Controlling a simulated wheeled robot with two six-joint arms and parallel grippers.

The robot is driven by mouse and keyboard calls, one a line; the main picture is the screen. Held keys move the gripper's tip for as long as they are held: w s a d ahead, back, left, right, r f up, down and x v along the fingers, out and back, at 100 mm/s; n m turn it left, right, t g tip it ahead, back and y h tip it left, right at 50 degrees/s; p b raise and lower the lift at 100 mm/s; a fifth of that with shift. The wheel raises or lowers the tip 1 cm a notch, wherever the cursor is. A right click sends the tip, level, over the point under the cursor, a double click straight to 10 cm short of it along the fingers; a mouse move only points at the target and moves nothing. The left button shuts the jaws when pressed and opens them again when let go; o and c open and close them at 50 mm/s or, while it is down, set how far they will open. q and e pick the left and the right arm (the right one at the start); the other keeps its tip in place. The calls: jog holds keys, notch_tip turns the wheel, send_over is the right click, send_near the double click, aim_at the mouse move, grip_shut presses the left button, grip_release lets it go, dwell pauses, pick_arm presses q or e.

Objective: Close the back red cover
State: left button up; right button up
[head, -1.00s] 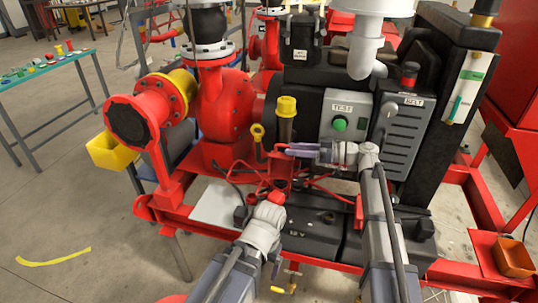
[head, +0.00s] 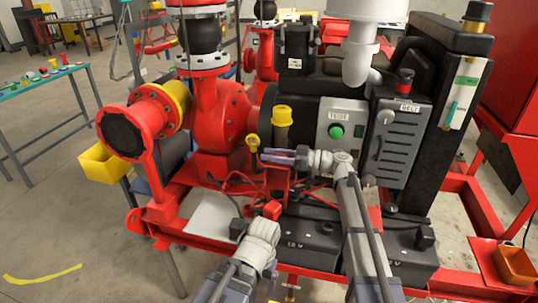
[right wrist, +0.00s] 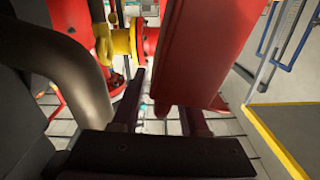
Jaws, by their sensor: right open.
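A small red cover (head: 272,209) sits near the black battery on the skid's front. Another upright red piece (head: 277,180) stands just behind it, below my right gripper (head: 267,156). I cannot tell for sure which one is the back red cover. My right gripper is open, its fingers pointing left. In the right wrist view a large red panel (right wrist: 195,55) stands close and partly hides the right finger; contact is unclear. My left gripper (head: 258,230) is beside the small red cover; its fingers are hidden.
The black battery (head: 305,243) marked 12 V lies under my arms. A red pump (head: 222,120) with pipes stands behind at left. A yellow-capped filler (head: 282,125) and a grey box with a green button (head: 337,130) rise close behind my right gripper.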

jog(key=shift+a, duration=0.35)
jog(key=shift+c, duration=0.2)
grip_shut()
dwell(1.0)
